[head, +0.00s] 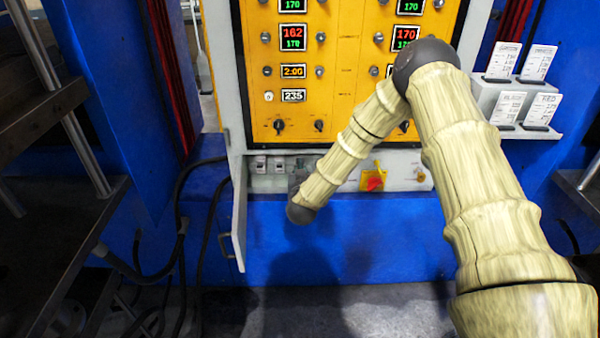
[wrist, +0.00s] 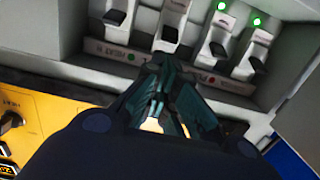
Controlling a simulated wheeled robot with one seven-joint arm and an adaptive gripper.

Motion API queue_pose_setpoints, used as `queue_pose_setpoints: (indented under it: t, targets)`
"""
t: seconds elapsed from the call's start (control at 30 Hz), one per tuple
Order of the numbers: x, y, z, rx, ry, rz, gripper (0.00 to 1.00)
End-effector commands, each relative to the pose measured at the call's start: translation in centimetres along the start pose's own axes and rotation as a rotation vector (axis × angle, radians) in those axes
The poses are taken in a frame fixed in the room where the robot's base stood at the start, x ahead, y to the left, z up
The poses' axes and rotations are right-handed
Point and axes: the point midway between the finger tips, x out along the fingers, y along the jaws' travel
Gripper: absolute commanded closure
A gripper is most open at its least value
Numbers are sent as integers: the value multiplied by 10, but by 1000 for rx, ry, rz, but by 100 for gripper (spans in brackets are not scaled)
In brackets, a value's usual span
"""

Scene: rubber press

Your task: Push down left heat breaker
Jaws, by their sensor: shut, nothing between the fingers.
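The heat breakers are in the row of dark breaker switches on the white strip below the yellow panel. In the wrist view the row crosses the top. One dark switch (wrist: 118,12) is at upper left, above a label that seems to read HEAT. Two switches at right (wrist: 219,47) have green lights. In the head view two breakers (head: 268,164) show left of my gripper; others are hidden behind it. My gripper (head: 299,170) is shut and empty in front of the strip. Its dark fingers (wrist: 164,98) point at the row; contact cannot be told.
The yellow control panel (head: 350,90) with displays and knobs is above the strip. A red and yellow rotary switch (head: 373,180) is right of my gripper. The open cabinet door edge (head: 238,190) stands at left, and a card rack (head: 515,105) at right.

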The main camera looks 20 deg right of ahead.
Motion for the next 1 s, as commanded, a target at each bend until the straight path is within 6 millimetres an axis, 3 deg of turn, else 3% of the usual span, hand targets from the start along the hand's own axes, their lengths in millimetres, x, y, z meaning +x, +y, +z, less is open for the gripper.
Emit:
queue_pose_setpoints:
  t: [0.1, 0.33, 1.0]
  targets:
    - [18, 0, -1, 1, 1, 2, 100]
    - [38, 0, 0, 1, 0, 1, 100]
    - [46, -4, 3, -1, 16, -3, 100]
